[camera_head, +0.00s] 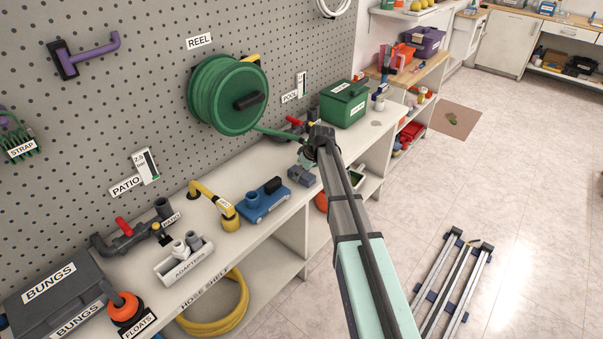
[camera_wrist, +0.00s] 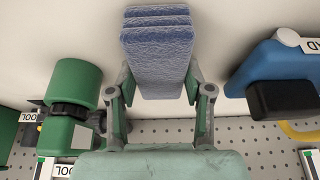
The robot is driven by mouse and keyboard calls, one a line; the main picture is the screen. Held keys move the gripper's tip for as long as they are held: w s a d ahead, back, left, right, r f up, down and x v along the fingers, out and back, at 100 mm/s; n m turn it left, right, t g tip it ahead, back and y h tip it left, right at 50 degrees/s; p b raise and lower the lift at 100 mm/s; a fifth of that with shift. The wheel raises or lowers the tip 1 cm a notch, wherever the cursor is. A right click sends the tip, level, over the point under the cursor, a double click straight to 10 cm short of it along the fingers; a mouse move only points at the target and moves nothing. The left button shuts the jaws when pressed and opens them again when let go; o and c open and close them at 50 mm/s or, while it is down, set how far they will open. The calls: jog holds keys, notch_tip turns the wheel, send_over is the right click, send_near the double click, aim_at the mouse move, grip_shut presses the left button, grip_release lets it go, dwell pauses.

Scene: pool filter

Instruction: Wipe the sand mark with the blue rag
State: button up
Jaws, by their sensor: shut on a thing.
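The folded blue rag (camera_wrist: 160,50) is held between the two fingers of my gripper (camera_wrist: 160,88) in the wrist view. In the head view the rag (camera_head: 302,176) shows as a small blue-grey block under my gripper (camera_head: 306,158), by the front edge of the white counter. I cannot tell whether it touches the counter. A faint beige-grey patch (camera_head: 377,123), which looks like the sand mark, lies on the counter to the right of my gripper, past the green box. It is not seen in the wrist view.
A green lidded box (camera_head: 344,104) stands behind and right of my gripper. A blue fitting (camera_head: 264,200) stands to its left. The green hose reel (camera_head: 228,96) hangs on the pegboard, its hose reaching towards my gripper. White jars (camera_head: 380,102) stand beyond the patch.

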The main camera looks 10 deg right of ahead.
jog(key=shift+s+d+f, duration=0.15)
jog(key=shift+s+d, duration=0.4)
jog(key=shift+s, duration=0.2)
jog(key=shift+w+a, duration=0.75)
jog(key=shift+w, duration=0.25)
jog(key=shift+s+d+r, duration=0.2)
jog(key=shift+s+d, duration=0.55)
jog(key=shift+s, duration=0.2)
jog(key=shift+w+a+f, duration=0.1)
jog(key=shift+w+a, duration=0.65)
jog(key=shift+w, duration=0.2)
jog(key=shift+r, duration=0.9)
